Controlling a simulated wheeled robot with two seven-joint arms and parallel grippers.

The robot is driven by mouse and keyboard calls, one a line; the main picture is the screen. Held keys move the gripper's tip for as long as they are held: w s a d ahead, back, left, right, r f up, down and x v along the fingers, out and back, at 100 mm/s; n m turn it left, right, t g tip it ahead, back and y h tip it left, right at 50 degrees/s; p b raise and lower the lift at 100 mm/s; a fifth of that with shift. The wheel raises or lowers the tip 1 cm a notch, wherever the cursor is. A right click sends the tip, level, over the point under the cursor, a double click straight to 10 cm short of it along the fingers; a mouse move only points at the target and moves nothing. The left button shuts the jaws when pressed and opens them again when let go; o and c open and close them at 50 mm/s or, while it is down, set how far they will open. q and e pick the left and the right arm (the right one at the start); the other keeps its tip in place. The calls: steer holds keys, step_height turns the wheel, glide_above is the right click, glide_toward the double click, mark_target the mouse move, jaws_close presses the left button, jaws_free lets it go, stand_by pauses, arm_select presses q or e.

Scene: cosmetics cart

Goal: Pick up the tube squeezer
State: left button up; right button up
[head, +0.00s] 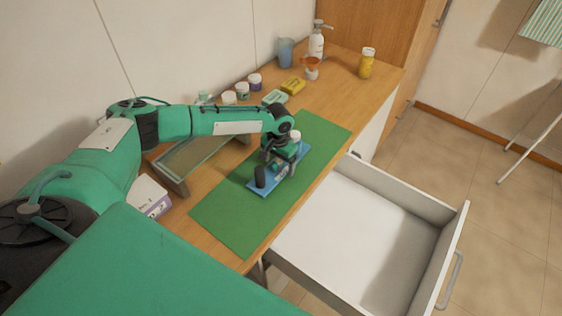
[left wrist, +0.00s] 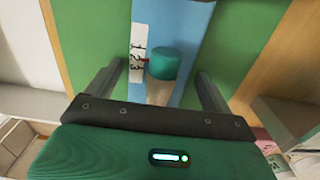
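My left gripper (head: 277,163) is over the board, pointing down. In the left wrist view, its two fingers (left wrist: 158,88) are spread wide. Between them show a green round cap (left wrist: 163,63) with a pale, blurred part below it, and a white label (left wrist: 138,55) with digits on the blue board (left wrist: 185,20). I see no contact between fingers and cap. I cannot tell which item is the tube squeezer. My right gripper is out of view.
An open, empty white drawer (head: 352,225) juts out from the counter's front. Small jars, a yellow block (head: 293,86), a pump bottle (head: 317,42) and a yellow bottle (head: 366,63) stand farther back.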

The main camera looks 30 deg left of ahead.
arm_select(q)
steer(key=c, duration=1.1)
steer(key=shift+o, duration=0.2)
steer(key=shift+r, duration=0.1)
